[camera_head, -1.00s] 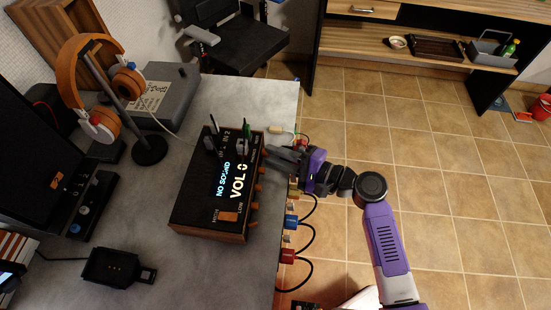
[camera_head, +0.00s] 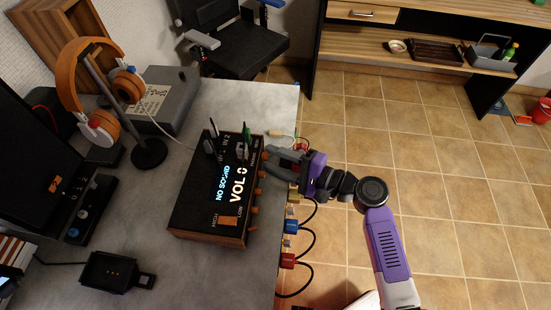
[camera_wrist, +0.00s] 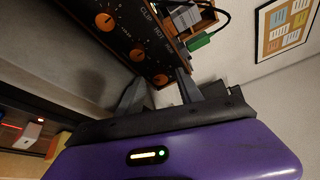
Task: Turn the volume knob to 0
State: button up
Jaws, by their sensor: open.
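A dark wood-sided audio box (camera_head: 195,205) stands on the grey desk. Its top display (camera_head: 233,185) reads "NO SOUND" and "VOL 0". Orange knobs (camera_head: 258,190) line its right side; in the wrist view several show on its dark panel, one of them a knob (camera_wrist: 160,80) close to my fingertips. Which knob is the volume knob I cannot read. My gripper (camera_head: 270,161) is open at the far end of the knob row. In the wrist view my gripper (camera_wrist: 160,88) has its fingers apart, with that end knob between their tips; contact is not clear.
Coloured plugs with black cables (camera_head: 290,226) stick out along the desk's right edge. Headphones on a stand (camera_head: 149,150), a grey device (camera_head: 165,95) and a black dock (camera_head: 110,272) stand left of the box. Open tiled floor (camera_head: 440,190) lies right.

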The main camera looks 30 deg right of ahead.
jog(key=v, duration=0.7)
jog(key=shift+s+d, duration=0.2)
jog(key=shift+s, duration=0.15)
